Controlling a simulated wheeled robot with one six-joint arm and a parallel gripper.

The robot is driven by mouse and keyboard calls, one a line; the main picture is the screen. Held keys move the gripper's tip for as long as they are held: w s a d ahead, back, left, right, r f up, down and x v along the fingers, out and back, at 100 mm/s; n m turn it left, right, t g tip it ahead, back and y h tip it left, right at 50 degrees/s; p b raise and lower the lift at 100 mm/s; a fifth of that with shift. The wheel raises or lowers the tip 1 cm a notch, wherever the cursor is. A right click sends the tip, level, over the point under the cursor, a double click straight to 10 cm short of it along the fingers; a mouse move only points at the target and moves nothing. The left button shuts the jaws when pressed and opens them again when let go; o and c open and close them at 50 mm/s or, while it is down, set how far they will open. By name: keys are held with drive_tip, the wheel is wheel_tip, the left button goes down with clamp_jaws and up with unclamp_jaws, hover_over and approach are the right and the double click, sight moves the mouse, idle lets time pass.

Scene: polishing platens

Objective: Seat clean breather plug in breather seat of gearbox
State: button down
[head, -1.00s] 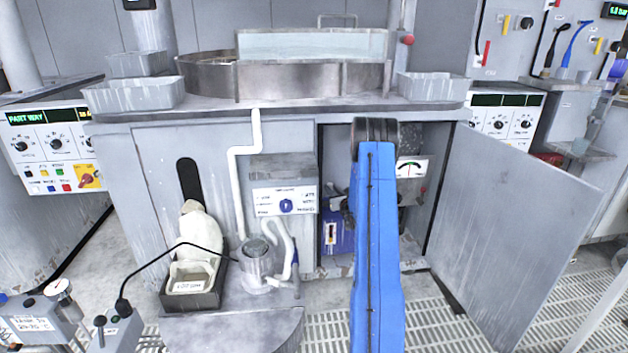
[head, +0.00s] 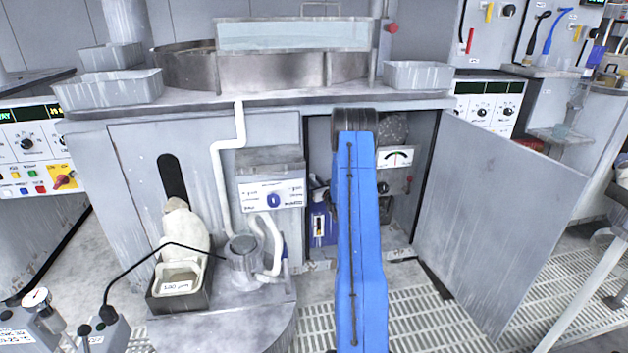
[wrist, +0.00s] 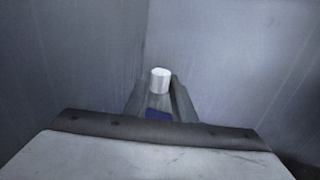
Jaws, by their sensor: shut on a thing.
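In the wrist view, my gripper (wrist: 158,92) is shut on a short pale cylinder (wrist: 160,78), which looks like the clean breather plug. The plug stands up between the fingertips, with grey cabinet walls behind it. A small dark blue patch (wrist: 158,115) shows between the fingers; I cannot tell what it is. In the head view, a blue housing with a sight window, likely the gearbox (head: 319,228), stands inside the open cabinet, left of my blue arm. My arm reaches into the cabinet and hides my gripper there. The breather seat cannot be made out.
The cabinet door (head: 497,225) stands open on the right. A gauge (head: 396,157) is inside the opening, right of my arm. A control box (head: 271,190) and white pipe (head: 225,185) are left of it. A black tray (head: 180,292) stands on the lower ledge.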

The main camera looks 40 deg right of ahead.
drive_tip(key=shift+f, duration=2.3)
drive_tip(key=shift+f, duration=1.7)
drive_tip(key=c, duration=1.4)
unclamp_jaws()
drive_tip(key=v, duration=1.7)
drive_tip(key=shift+s, duration=0.2)
drive_tip(key=shift+s+a, duration=0.1)
drive_tip(key=shift+a, duration=0.05)
